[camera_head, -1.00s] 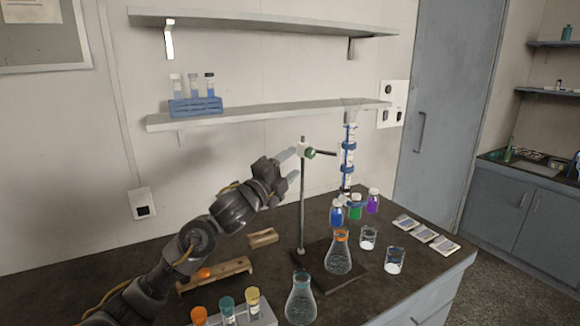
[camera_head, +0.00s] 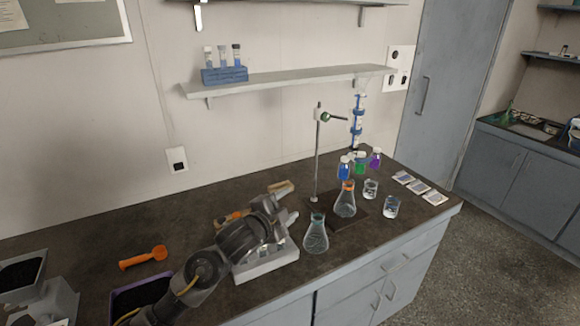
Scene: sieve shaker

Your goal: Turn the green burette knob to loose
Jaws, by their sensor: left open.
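The green burette knob (camera_head: 327,117) is on the clamp near the top of the upright metal stand rod (camera_head: 317,155), left of the burette. The burette (camera_head: 357,122) is upright with blue fittings and a clear funnel top. My left gripper (camera_head: 287,203) is open and empty. It is low over the bench, left of the stand and well below the knob, apart from it. My right gripper is not in view.
An orange-necked flask (camera_head: 345,203) stands by the rod, with another flask (camera_head: 316,238) in front. Beakers (camera_head: 391,208) and small coloured bottles (camera_head: 376,158) are to the right. My left arm partly covers a white rack (camera_head: 270,262). A shelf (camera_head: 290,82) hangs behind.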

